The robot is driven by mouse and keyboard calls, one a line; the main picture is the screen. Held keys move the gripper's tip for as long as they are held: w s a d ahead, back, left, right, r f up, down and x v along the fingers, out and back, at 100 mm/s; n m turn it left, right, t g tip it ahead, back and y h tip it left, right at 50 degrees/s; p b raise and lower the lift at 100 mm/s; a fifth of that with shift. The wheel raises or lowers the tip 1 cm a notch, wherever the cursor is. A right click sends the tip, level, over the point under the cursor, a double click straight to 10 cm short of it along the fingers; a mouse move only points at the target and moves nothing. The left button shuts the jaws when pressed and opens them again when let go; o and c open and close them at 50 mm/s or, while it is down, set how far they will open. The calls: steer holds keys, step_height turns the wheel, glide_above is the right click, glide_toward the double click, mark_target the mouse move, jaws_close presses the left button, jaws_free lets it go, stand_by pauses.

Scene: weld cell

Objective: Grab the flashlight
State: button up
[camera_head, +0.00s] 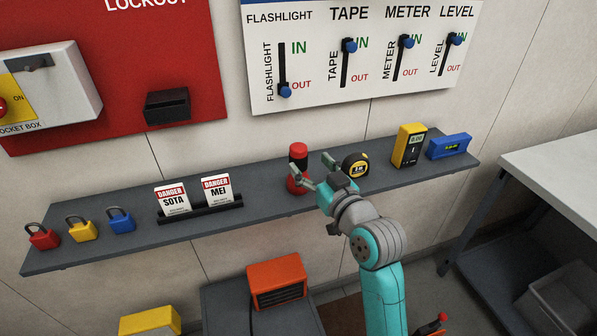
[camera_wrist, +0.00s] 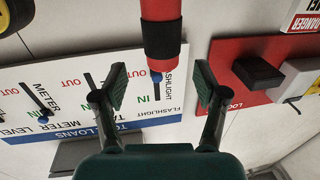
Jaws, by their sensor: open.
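The flashlight (camera_head: 298,158) is red with a black band and stands upright on the grey shelf (camera_head: 265,194). It also shows in the wrist view (camera_wrist: 161,35), upside down, at the top centre. My gripper (camera_head: 314,170) is at the shelf, close to the flashlight. In the wrist view, my open gripper (camera_wrist: 160,85) has one finger pad on each side of the line to the flashlight, with a gap between them. Nothing is held. One finger hides part of the flashlight's lower end in the head view.
On the shelf are a tape measure (camera_head: 355,166), a yellow meter (camera_head: 409,145) and a blue level (camera_head: 450,146) to the right. Danger tags (camera_head: 172,198) and padlocks (camera_head: 82,229) stand to the left. The tool loans board (camera_head: 362,90) hangs above on the wall.

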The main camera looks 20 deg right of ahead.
mark_target(302, 158)
steer(key=shift+w+a, duration=0.2)
steer(key=shift+w, duration=0.8)
steer(key=shift+w+a, duration=0.25)
steer(key=shift+w, duration=0.7)
steer(key=shift+w+a, duration=0.2)
steer(key=shift+w, duration=0.8)
steer(key=shift+f, duration=0.1)
jaws_close()
